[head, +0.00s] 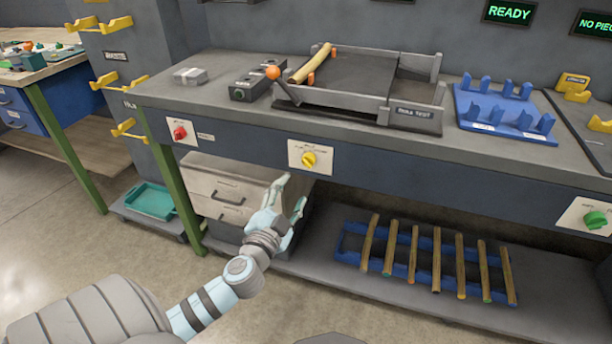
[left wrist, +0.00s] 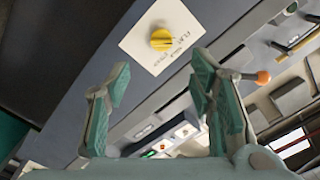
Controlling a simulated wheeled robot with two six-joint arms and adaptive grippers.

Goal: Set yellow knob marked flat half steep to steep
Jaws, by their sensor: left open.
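The yellow knob (head: 309,159) sits on a white label plate (head: 297,166) on the front face of the workbench. In the left wrist view the knob (left wrist: 162,40) shows as a round disc with a raised grip bar, with small lettering below it that I cannot read. My left gripper (head: 290,190) is open and empty, just below and in front of the knob, apart from it. In the left wrist view its two green-padded fingers (left wrist: 160,82) stand apart, with the knob beyond and above their tips. My right gripper is not in view.
A red knob (head: 180,133) and a green knob (head: 595,220) are on the same bench front. Drawers (head: 222,190) stand under the bench behind my left arm. A blue rack (head: 412,280) with several wooden rods lies on the lower shelf. A tilted tray (head: 350,110) stands on the bench top.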

